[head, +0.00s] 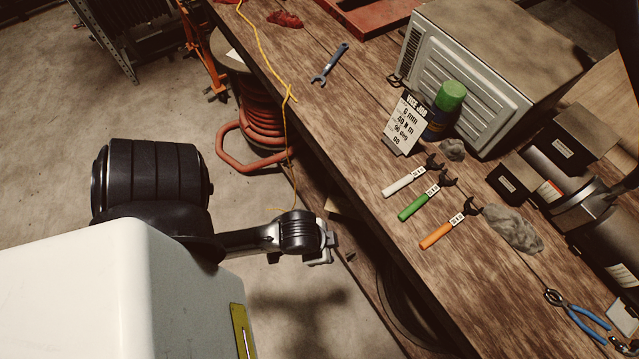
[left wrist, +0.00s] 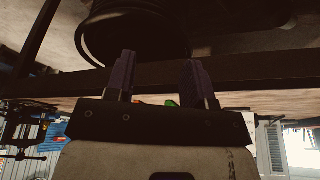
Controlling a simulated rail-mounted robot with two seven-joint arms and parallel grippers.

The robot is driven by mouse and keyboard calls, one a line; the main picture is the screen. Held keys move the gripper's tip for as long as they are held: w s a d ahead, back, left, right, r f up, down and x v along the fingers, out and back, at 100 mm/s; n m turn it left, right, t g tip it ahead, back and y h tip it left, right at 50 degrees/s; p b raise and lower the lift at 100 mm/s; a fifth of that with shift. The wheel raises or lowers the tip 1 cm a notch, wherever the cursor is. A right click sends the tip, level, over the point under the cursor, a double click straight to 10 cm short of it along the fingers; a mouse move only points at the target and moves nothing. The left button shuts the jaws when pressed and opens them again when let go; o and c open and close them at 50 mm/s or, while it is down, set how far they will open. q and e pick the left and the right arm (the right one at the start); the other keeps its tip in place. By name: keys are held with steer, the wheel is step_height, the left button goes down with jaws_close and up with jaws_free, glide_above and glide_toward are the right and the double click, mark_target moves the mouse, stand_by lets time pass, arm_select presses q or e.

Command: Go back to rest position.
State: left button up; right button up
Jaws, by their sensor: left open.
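My left gripper (head: 322,246) is beside the front edge of the wooden workbench (head: 345,120), over the floor and apart from the tools. In the left wrist view its two fingers (left wrist: 158,80) stand wide apart with nothing between them. That view shows a dark bench edge or rail and a dark coil beyond the fingers. My right gripper is in neither view.
White (head: 404,181), green (head: 418,203) and orange (head: 441,232) handled wrenches lie on the bench. Behind them stand a sign card (head: 405,125), a green-capped can (head: 448,97) and a grey box unit (head: 480,70). A red hose coil (head: 262,120) stands beside the bench.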

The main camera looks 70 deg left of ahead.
arm_select(q)
steer(key=shift+s+a, duration=0.3)
steer(key=shift+s, duration=0.2)
steer(key=shift+r, duration=0.1)
step_height(320, 180, up, 20)
steer(key=p, duration=2)
